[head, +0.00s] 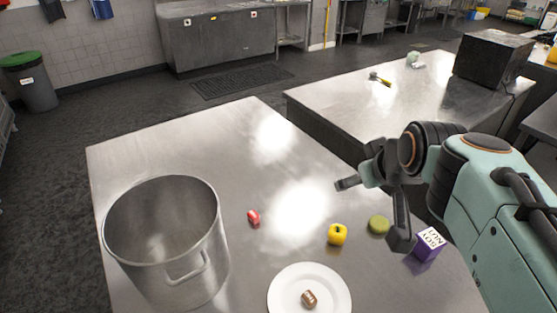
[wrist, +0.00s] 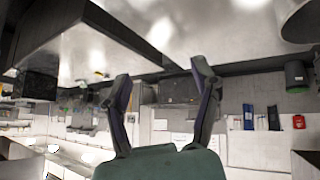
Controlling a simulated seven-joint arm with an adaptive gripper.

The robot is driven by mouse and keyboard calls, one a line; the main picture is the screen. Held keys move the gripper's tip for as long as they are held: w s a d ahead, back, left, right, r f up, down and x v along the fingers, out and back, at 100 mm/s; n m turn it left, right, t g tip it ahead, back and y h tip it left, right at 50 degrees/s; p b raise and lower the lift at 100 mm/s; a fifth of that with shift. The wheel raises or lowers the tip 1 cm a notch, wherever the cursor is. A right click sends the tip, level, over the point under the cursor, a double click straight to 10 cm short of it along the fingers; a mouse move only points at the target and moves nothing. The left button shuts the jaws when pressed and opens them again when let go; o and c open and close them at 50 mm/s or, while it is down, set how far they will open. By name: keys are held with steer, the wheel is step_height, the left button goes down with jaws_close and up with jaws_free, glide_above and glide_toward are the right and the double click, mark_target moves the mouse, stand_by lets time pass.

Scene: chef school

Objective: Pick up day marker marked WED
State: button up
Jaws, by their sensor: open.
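A small purple block (head: 424,252) with white faces and dark lettering stands at the right side of the near steel table (head: 190,150). It looks like a day marker, but its lettering is too small to read surely as WED. My gripper (head: 374,212) is open and empty above the table, to the upper left of the block, with one finger close to the block in the picture. In the wrist view, my gripper (wrist: 161,72) has its two fingers spread with nothing between them. I cannot make out the block in the wrist view.
A large steel pot (head: 165,270) stands at the left. A white plate (head: 283,287) holds a brown item (head: 309,299). A red item (head: 253,217), a yellow fruit (head: 337,235) and a green round item (head: 378,225) lie between pot and block. The table's far left is clear.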

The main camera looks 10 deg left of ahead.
steer(key=w+a+f+n+t+y, duration=0.15)
steer(key=w+a, duration=0.35)
steer(key=w, duration=0.6)
steer(key=n+g, duration=0.4)
glide_above(254, 215)
steer(key=s+d, duration=0.2)
steer(key=s, duration=0.1)
steer(key=shift+m+y, duration=0.25)
steer(key=shift+y, duration=0.1)
step_height(254, 215, down, 30)
steer(key=shift+w+f, duration=0.15)
steer(key=shift+f, duration=0.05)
steer(key=x, duration=0.4)
steer(key=shift+w+a+f, duration=0.1)
steer(key=shift+f, duration=0.15)
steer(key=shift+x, duration=0.75)
steer(key=c, duration=1.1)
